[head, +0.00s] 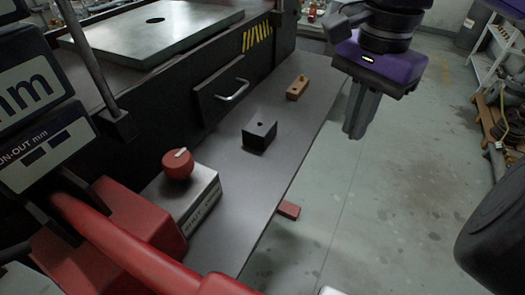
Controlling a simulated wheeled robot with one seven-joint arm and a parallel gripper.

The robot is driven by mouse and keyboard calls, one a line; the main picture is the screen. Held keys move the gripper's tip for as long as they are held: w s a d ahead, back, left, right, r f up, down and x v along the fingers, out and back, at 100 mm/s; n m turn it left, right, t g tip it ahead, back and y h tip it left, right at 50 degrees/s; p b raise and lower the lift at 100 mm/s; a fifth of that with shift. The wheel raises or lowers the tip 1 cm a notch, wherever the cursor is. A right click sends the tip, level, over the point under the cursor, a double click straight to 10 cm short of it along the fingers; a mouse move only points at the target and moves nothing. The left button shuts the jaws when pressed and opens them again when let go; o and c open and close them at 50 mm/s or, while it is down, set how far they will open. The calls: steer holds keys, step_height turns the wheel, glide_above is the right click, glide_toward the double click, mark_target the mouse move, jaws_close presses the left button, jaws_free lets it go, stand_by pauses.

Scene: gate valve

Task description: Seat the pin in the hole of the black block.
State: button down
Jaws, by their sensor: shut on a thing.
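The black block (260,138) sits on the grey shelf, with a dark round hole in its top face. My gripper (353,132) hangs to the right of the block, higher up and out over the floor beyond the shelf edge, with its grey fingers pointing down. The fingers are close together, shut on the pin. The pin itself is hidden between the fingers, so its tilt cannot be told. The black block's hole looks empty.
A small wooden block (297,89) lies farther back on the grey shelf (225,140). A grey box with a red knob (178,164) stands nearer, at left. A drawer handle (236,90) juts out behind the black block. A red piece (289,210) shows below the shelf's right edge.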

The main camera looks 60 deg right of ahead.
steer(key=a, duration=0.1)
steer(key=p, duration=1.6)
glide_above(260, 132)
steer(key=w+d, duration=0.1)
steer(key=d, duration=0.1)
steer(key=shift+n, duration=0.3)
steer(key=shift+f+p, duration=0.65)
steer(key=shift+f, duration=1.05)
